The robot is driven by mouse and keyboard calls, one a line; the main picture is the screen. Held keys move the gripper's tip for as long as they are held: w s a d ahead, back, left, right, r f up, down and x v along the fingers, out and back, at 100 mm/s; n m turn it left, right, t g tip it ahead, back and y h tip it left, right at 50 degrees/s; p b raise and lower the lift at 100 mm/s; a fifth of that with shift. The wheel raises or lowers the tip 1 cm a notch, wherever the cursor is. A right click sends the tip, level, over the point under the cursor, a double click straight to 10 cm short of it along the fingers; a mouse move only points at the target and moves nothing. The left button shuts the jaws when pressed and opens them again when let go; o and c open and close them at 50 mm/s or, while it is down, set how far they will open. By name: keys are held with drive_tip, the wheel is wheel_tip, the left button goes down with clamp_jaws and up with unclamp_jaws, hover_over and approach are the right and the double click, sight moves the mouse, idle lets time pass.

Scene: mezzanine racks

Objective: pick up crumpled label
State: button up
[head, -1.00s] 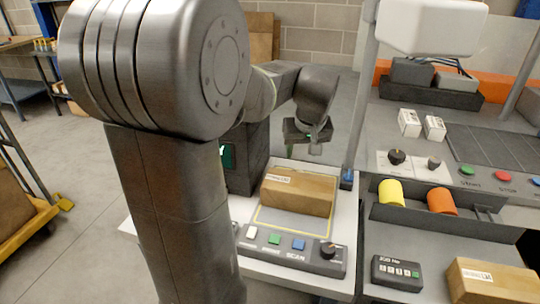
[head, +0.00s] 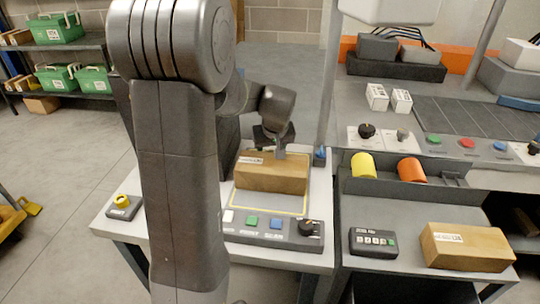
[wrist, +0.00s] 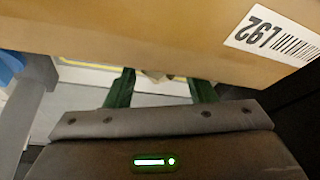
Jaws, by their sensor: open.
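A small pale, creased scrap (wrist: 155,76), which looks like the crumpled label, shows between the fingers in the wrist view. The box edge partly hides it. It cannot be made out in the head view. My gripper (wrist: 162,87) is open, with a green finger on each side of the scrap and a gap between; whether either touches it I cannot tell. In the head view my gripper (head: 278,151) is low at the back edge of a brown carton (head: 272,176), its fingertips hidden.
The carton, labelled L92, stands on a yellow-outlined plate and also fills the top of the wrist view (wrist: 130,30). A button panel (head: 262,229) lies in front. A grey post (head: 327,90) rises close right of my gripper. Another carton (head: 467,246) lies at right.

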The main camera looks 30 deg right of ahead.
drive_tip(key=shift+w+f, duration=0.25)
drive_tip(key=shift+f, duration=0.4)
drive_tip(key=c, duration=0.7)
drive_tip(key=shift+r, duration=0.15)
